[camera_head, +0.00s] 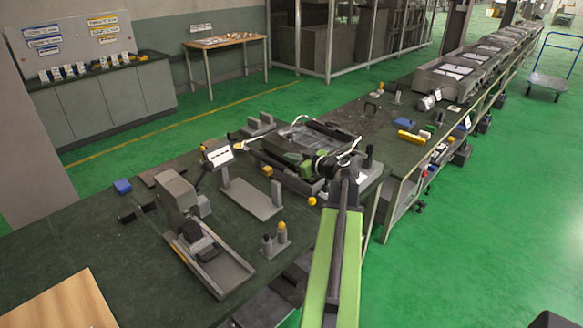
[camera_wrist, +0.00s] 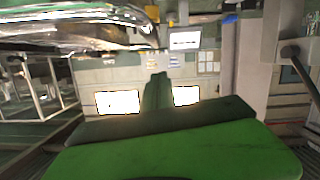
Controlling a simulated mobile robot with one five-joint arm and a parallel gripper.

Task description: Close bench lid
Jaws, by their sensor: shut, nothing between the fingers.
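A dark, glossy, see-through panel that looks like the bench lid (camera_head: 304,138) lies over a dark grey bench unit (camera_head: 345,135) in the middle of the work table. I cannot tell for sure whether it is raised. My gripper (camera_head: 305,167) is at the near side of this unit, at the end of my green arm, with its fingers hard to make out. In the wrist view my gripper (camera_wrist: 158,82) is a narrow dark green shape, shut and empty. A shiny clear-edged piece (camera_wrist: 80,30) fills the upper left there, close to the gripper; contact cannot be told.
A white-faced panel (camera_head: 218,157) on a grey stand is left of the unit. A grey clamp-like device (camera_head: 190,215) and a small holder with pegs (camera_head: 274,241) stand nearer. A blue block (camera_head: 122,186) lies at the left.

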